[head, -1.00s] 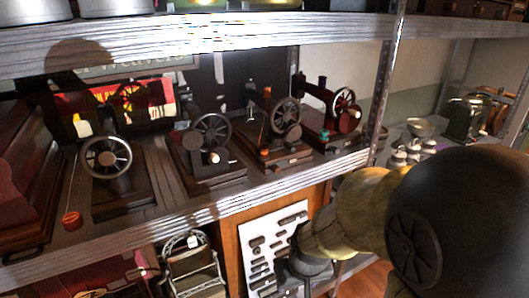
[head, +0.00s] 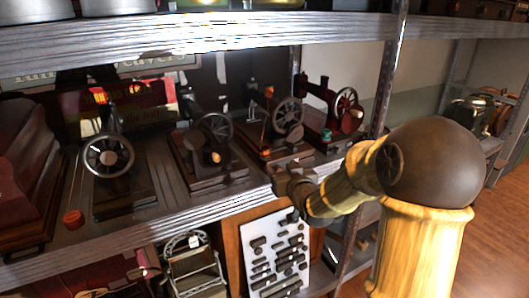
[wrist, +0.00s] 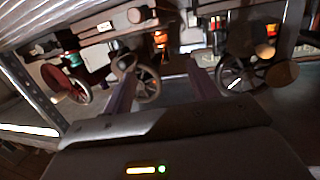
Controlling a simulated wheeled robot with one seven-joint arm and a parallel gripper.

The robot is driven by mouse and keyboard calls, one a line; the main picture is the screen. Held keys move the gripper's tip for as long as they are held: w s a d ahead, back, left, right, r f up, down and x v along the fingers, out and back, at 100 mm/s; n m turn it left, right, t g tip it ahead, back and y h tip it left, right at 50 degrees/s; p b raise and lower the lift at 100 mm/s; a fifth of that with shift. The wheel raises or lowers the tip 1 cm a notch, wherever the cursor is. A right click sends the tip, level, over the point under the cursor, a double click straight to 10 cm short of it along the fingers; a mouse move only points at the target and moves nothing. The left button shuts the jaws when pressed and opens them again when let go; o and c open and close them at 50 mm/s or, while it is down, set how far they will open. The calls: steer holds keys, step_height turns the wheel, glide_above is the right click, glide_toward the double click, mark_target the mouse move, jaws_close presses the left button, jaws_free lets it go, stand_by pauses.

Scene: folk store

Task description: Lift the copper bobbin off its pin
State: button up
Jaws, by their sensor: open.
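Several old sewing machines stand in a row on the shelf. A small orange-copper bobbin (head: 265,152) sits low at the front of the third machine (head: 287,115) from the left, with a thin thread rising from it. An orange piece (wrist: 160,38) shows between my finger lines in the wrist view and looks like the same bobbin; its pin is too small to make out. My gripper (head: 280,184) is at the shelf's front edge, just below and in front of that machine. In the wrist view my gripper (wrist: 163,75) has its fingers apart, with nothing held.
A red bobbin (head: 73,219) sits by the leftmost machine. A teal bobbin (head: 326,135) is on the maroon machine (head: 345,105) at the right. A metal post (head: 388,75) stands right of it. An upper shelf (head: 230,28) runs overhead; a tool board (head: 275,255) is below.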

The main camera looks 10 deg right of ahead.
mark_target(268, 151)
steer(key=w+p, duration=0.1)
steer(key=w, duration=0.2)
steer(key=w+a+f+p, duration=0.1)
steer(key=w+p, duration=0.1)
steer(key=w, duration=0.2)
steer(key=w+p, duration=0.1)
steer(key=w, duration=0.3)
steer(key=shift+w+a+f+p, duration=0.1)
steer(key=shift+a+f+p, duration=0.15)
steer(key=shift+f+p, duration=0.1)
steer(key=shift+w+f, duration=0.1)
steer(key=shift+w, duration=0.2)
steer(key=shift+w+a+p, duration=0.1)
steer(key=shift+w+p, duration=0.35)
steer(key=shift+p, duration=0.15)
steer(key=w, duration=0.1)
steer(key=w+p, duration=0.2)
steer(key=shift+w+a, duration=0.35)
steer(key=shift+w, duration=0.05)
steer(key=shift+w+a+f, duration=0.15)
steer(key=shift+w+f, duration=0.1)
steer(key=shift+s, duration=0.1)
steer(key=shift+r, duration=0.1)
